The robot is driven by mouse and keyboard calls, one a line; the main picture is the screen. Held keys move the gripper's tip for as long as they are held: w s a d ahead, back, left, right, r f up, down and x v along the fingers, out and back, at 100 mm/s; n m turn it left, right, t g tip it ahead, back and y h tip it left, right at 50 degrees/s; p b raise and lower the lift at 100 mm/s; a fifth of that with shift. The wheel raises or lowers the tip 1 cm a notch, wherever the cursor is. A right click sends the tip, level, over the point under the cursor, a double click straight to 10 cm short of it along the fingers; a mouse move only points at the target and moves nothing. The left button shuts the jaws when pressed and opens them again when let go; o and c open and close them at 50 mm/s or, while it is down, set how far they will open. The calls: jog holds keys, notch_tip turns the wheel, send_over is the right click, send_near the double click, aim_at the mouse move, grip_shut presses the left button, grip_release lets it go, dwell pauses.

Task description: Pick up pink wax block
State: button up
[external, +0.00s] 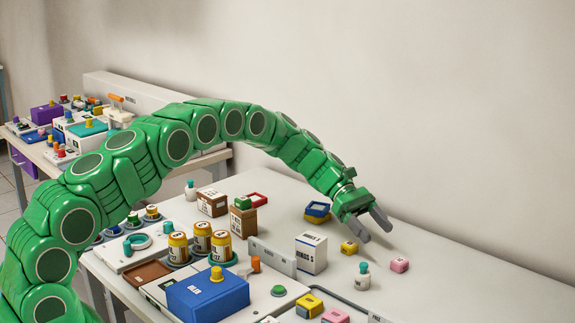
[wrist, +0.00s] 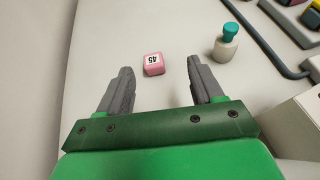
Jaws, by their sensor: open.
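The pink wax block (external: 399,265) is a small pink cube lying on the white table, right of my gripper in the external view. In the wrist view the pink block (wrist: 154,65) has a white label reading 45 on it and lies just beyond the fingertips, between their lines. My gripper (external: 374,226) is open and empty, above the table; its two grey fingers also show in the wrist view (wrist: 160,75), spread wide on either side. Another pink block (external: 335,315) is partly cut off at the bottom edge of the external view.
A small bottle with a teal cap (external: 363,276) stands near the pink block, also in the wrist view (wrist: 226,43). A yellow block (external: 349,247) lies under the gripper. A white box (external: 311,253) stands left. The table's right side is clear.

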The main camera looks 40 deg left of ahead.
aim_at(400, 265)
jog(key=w+f, duration=0.1)
jog(key=f, duration=0.2)
jog(key=shift+w+n+h, duration=0.3)
jog(key=shift+w+n, duration=0.05)
jog(key=shift+n, duration=0.05)
jog(key=shift+x, duration=3.85)
jog(key=shift+a+f, duration=0.1)
jog(key=shift+f, duration=0.1)
jog(key=c, duration=1.1)
jog(key=shift+o, duration=0.2)
